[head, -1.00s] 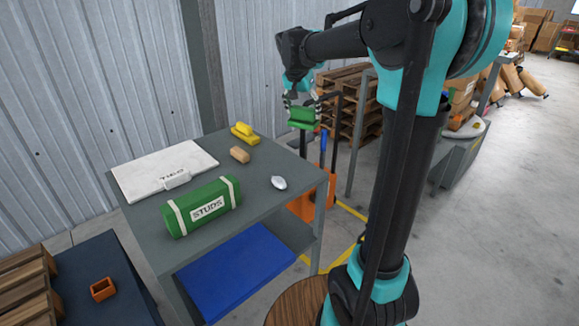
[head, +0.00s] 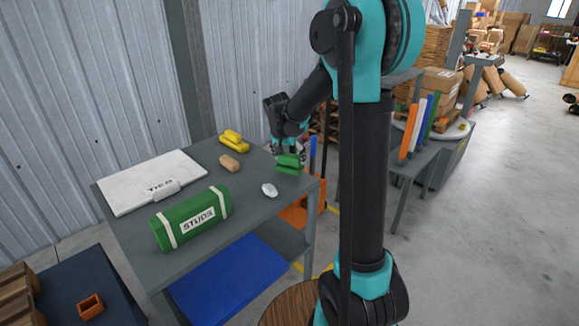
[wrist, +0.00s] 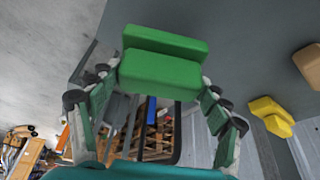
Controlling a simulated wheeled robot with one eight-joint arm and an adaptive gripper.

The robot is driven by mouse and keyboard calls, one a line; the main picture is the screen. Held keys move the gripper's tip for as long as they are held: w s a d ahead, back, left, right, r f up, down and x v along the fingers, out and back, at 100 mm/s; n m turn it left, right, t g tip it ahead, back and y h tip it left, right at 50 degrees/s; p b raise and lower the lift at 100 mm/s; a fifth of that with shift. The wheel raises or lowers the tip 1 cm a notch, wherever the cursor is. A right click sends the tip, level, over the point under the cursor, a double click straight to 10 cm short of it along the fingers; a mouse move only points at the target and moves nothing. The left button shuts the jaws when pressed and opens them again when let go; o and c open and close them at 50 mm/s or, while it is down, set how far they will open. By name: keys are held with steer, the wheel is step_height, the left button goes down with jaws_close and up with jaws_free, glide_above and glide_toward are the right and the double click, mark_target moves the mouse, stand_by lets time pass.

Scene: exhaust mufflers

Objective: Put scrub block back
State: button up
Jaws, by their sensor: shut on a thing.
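My gripper (head: 288,152) is shut on a green block (head: 289,165), most likely the scrub block. In the head view it holds the block at the right back part of the grey table (head: 212,268); whether the block touches the top I cannot tell. In the wrist view the green block (wrist: 160,72) sits between the fingertips of my gripper (wrist: 162,84), and its stepped shape shows two parts. A yellow block (head: 232,138) and a tan block (head: 229,162) lie on the table to the left.
A white mouse-shaped thing (head: 269,190), a green STUDS roll (head: 190,218) and a white board (head: 140,180) are on the table. A blue sheet (head: 228,280) lies on its lower shelf. Orange and blue items stand beyond its right edge.

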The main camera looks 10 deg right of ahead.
mark_target(290, 165)
steer(key=shift+f, duration=1.9)
steer(key=o, duration=1.1)
steer(key=shift+f, duration=0.1)
steer(key=v, duration=1.2)
steer(key=s+d+f+n, duration=0.2)
steer(key=s+f, duration=0.2)
steer(key=s, duration=0.4)
steer(key=s+d+f+n+y, duration=0.1)
steer(key=s+d+f+n, duration=0.1)
steer(key=s+f, duration=0.3)
steer(key=s+d+f+n+y, duration=0.1)
steer(key=s+f, duration=0.4)
steer(key=s, duration=0.8)
steer(key=shift+s+d+n, duration=0.15)
steer(key=shift+d+n, duration=0.55)
steer(key=shift+d, duration=0.1)
